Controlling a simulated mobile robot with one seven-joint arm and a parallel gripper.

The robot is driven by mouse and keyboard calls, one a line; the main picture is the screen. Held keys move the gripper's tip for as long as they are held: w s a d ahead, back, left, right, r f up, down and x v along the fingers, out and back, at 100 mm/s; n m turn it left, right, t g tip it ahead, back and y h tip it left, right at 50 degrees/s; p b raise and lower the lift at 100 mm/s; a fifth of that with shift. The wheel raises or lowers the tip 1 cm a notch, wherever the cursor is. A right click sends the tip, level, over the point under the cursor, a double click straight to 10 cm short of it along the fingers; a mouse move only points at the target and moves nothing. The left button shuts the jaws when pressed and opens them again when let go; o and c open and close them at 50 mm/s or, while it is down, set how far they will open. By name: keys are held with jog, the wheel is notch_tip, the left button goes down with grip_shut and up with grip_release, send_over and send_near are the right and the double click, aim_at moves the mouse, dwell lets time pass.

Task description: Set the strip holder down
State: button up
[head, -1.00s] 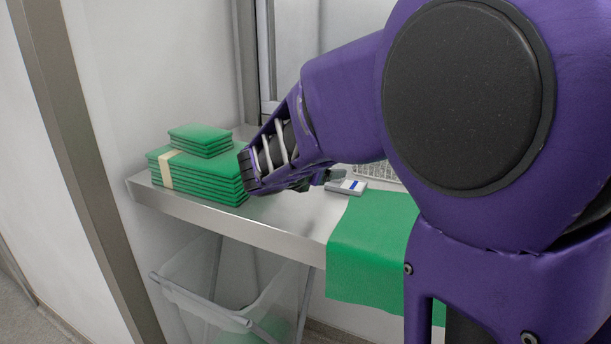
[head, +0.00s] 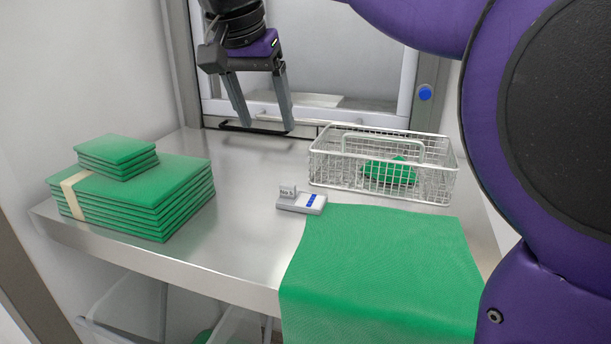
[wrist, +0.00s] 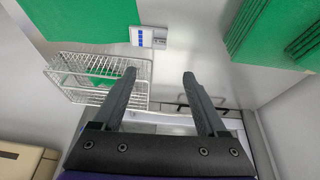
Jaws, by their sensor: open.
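The strip holder (head: 302,201) is a small pale grey block with blue marks and a small upright tab at its left end. It sits on the steel table at the left back corner of the green cloth. It also shows in the wrist view (wrist: 149,37), lying near the cloth and apart from my fingers. My gripper (head: 263,126) is open and empty, raised above the back of the table near the hatch. In the wrist view its two fingers (wrist: 160,76) are spread with nothing between them.
A wire basket (head: 432,188) with a green item inside stands right of the holder. Stacked green cloths (head: 140,205) lie at the left. A green cloth (head: 385,270) hangs over the front edge. The steel table (head: 230,235) is bare between stack and holder. A hatch (head: 310,70) is behind.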

jog(key=b, duration=0.2)
send_over(286, 185)
jog(key=s+a, duration=0.1)
jog(key=s, duration=0.2)
notch_tip(286, 185, down, 10)
jog(key=shift+b+x, duration=0.35)
jog(key=shift+x, duration=2.9)
jog(key=shift+w+r, duration=0.1)
jog(key=shift+w, duration=0.05)
grip_shut()
